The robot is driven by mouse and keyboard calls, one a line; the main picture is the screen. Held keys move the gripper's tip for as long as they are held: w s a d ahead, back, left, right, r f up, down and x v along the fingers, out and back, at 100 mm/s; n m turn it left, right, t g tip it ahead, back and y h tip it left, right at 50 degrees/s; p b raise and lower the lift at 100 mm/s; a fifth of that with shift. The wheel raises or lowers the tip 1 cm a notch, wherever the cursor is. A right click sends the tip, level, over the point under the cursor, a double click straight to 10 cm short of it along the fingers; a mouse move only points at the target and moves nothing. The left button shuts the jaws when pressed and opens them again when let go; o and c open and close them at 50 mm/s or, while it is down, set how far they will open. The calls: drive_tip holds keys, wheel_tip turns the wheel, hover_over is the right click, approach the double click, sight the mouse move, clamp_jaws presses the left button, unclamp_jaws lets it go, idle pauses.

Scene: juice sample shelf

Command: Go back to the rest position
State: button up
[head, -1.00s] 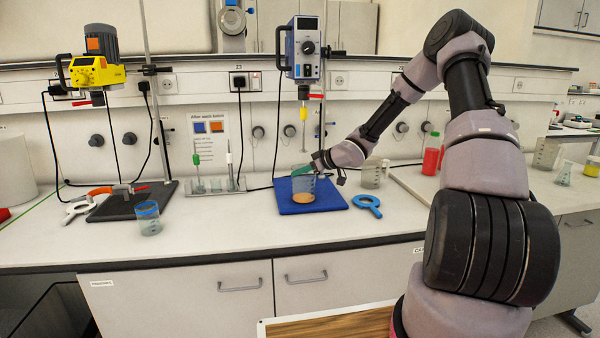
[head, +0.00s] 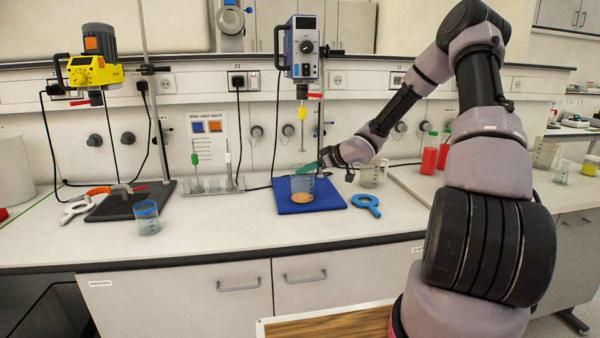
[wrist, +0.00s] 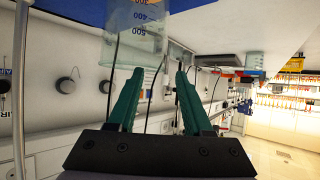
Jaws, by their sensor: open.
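My gripper (head: 306,167) is at the beaker's upper right in the head view. Its two teal fingers are spread and empty in the wrist view (wrist: 158,72). A clear graduated beaker (head: 302,186) with a little orange content stands upright on the blue mat (head: 335,195). In the wrist view the beaker (wrist: 137,38) appears upside down, beyond the fingertips and towards the left, not gripped. I cannot tell the exact gap between the fingertips and the beaker.
A blue overhead stirrer (head: 305,50) hangs behind the beaker, its shaft just above. Another beaker (head: 370,174) and red bottles (head: 430,155) stand further right. A yellow stirrer (head: 95,70) stands left.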

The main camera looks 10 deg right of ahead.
drive_tip(key=s+d+r+m+h, duration=0.4)
drive_tip(key=s+d+r+h, duration=0.15)
drive_tip(key=s+r, duration=0.35)
drive_tip(key=s+d+r+m+h, duration=0.45)
drive_tip(key=s+d+r, duration=0.25)
drive_tip(key=r, duration=0.3)
drive_tip(key=s+a+r+m+y, duration=0.1)
drive_tip(key=s+a+r+m, duration=0.1)
drive_tip(key=s, duration=0.9)
drive_tip(key=s+a+r+m+g+y, duration=0.1)
drive_tip(key=s+a+r, duration=0.4)
drive_tip(key=s, duration=0.7)
drive_tip(key=shift+s+a+r+m+y, duration=0.2)
drive_tip(key=shift+m+y, duration=0.4)
drive_tip(key=shift+m, duration=0.55)
